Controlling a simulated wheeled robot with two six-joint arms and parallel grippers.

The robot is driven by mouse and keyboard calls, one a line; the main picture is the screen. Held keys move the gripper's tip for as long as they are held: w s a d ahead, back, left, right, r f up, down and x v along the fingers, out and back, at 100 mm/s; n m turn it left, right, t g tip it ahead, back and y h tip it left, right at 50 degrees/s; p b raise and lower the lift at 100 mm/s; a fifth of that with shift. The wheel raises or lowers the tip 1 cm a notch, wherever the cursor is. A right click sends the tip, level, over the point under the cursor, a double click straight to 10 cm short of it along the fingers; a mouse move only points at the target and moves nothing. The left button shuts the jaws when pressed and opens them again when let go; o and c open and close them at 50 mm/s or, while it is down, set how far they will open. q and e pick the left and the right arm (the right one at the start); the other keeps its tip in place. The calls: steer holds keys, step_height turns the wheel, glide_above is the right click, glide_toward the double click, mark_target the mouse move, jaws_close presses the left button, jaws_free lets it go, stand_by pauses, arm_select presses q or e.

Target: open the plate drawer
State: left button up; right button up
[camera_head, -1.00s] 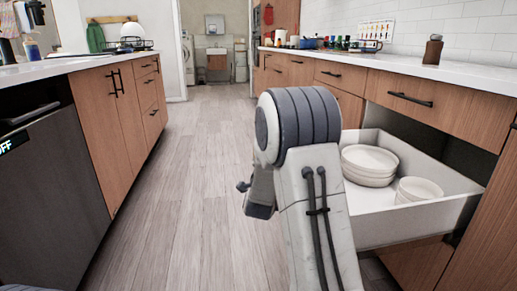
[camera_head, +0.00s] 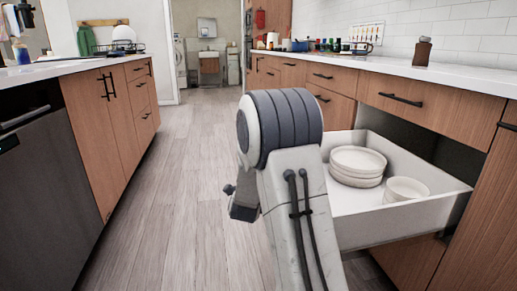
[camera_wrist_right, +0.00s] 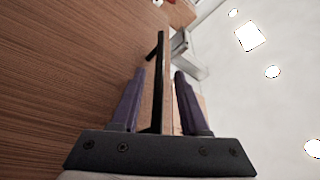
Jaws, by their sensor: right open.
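The plate drawer (camera_head: 410,226) stands pulled out from the right-hand cabinets in the head view. A stack of white plates (camera_head: 357,162) and white bowls (camera_head: 406,188) are inside it. My right arm crosses in front of the drawer's left end and hides its front face there. My right gripper (camera_wrist_right: 158,95) is open in the right wrist view. A black bar handle (camera_wrist_right: 159,75) runs between its two fingers, beside a wooden front (camera_wrist_right: 70,80). I cannot tell whether the fingers touch it. My left gripper is not in view.
A closed drawer with a dark handle (camera_head: 401,99) sits above the open one, under the white counter (camera_head: 440,80). A brown bottle (camera_head: 422,52) stands on that counter. The island (camera_head: 90,120) with a dishwasher (camera_head: 40,180) is at left. The wooden floor (camera_head: 180,170) between is clear.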

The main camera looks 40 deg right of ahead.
steer(key=p+v, duration=0.1)
steer(key=v, duration=0.9)
steer(key=shift+s+p, duration=0.2)
steer(key=shift+p, duration=0.2)
steer(key=shift+a, duration=0.2)
